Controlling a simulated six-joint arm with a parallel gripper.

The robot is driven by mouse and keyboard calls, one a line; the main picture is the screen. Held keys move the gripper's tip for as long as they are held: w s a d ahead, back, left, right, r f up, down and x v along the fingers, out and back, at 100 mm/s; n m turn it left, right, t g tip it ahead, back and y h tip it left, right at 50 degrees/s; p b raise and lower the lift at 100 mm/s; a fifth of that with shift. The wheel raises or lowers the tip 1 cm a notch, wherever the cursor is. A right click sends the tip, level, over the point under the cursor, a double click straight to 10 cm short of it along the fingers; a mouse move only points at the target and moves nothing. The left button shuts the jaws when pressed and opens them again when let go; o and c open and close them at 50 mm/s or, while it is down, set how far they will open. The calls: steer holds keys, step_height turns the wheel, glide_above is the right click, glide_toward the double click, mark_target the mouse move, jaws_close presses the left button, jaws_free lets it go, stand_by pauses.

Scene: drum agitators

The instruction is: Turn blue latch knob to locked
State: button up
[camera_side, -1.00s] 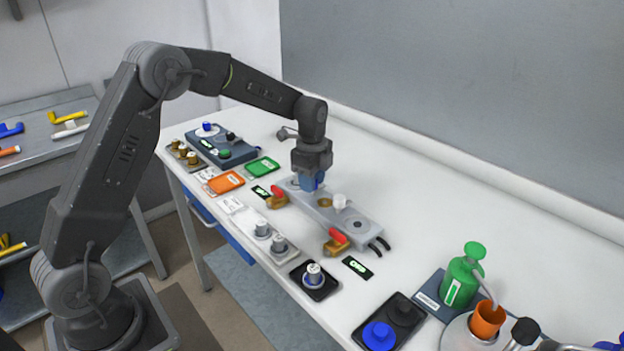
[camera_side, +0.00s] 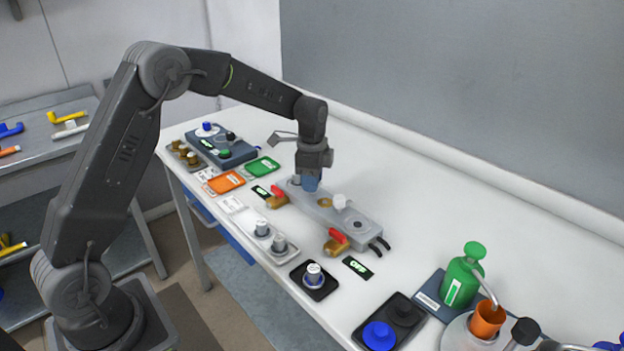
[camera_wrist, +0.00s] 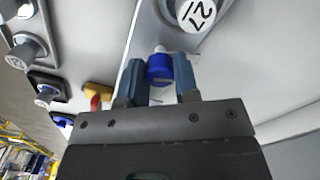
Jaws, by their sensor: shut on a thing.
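The blue latch knob (camera_wrist: 159,68) sits between the blue fingers of my gripper (camera_wrist: 160,82) in the wrist view, with a small pale tip above it. The fingers are shut on it. In the side view my gripper (camera_side: 310,184) points straight down at the far-left end of a long grey plate (camera_side: 365,226), and its fingers hide the knob there. I cannot read a locked or unlocked mark by the knob.
A blue-grey box (camera_side: 222,146) stands to the left. A green bottle (camera_side: 461,277) stands at the right. The table behind the plate is clear.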

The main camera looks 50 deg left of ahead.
steer(key=n, duration=1.4)
stand_by(0.7)
steer(key=o, duration=0.9)
steer(key=shift+r, duration=0.15)
steer(key=shift+r, duration=6.8)
